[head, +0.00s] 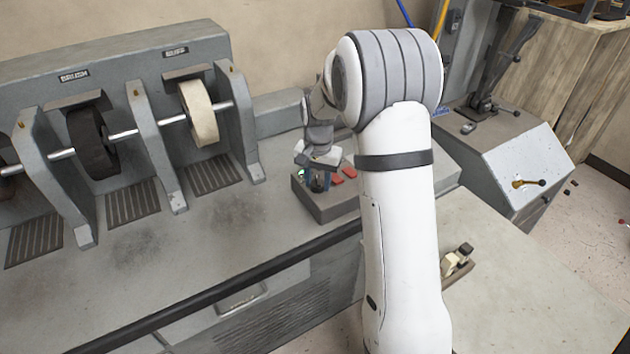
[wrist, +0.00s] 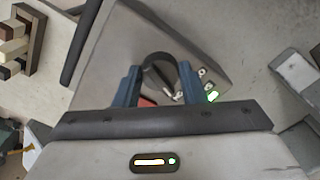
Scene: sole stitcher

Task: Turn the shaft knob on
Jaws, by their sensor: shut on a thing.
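The control box (head: 335,210) is a low grey block on the machine's bench, and its sloped top also shows in the wrist view (wrist: 112,60). My gripper (head: 318,182) points down at the left part of this box. In the wrist view my gripper (wrist: 161,72) has its two blue fingers on either side of a dark round knob (wrist: 159,58), shut on it. This looks like the shaft knob. A lit green lamp (wrist: 213,95) shows beside the right finger. In the head view the knob is mostly hidden by the gripper.
Two red switches (head: 349,172) sit right of my gripper on the box. A dark brush wheel (head: 92,142) and a pale buffing wheel (head: 199,112) stand on a shaft at left. A grey machine (head: 515,165) with levers stands at right. Bench space left of the box is clear.

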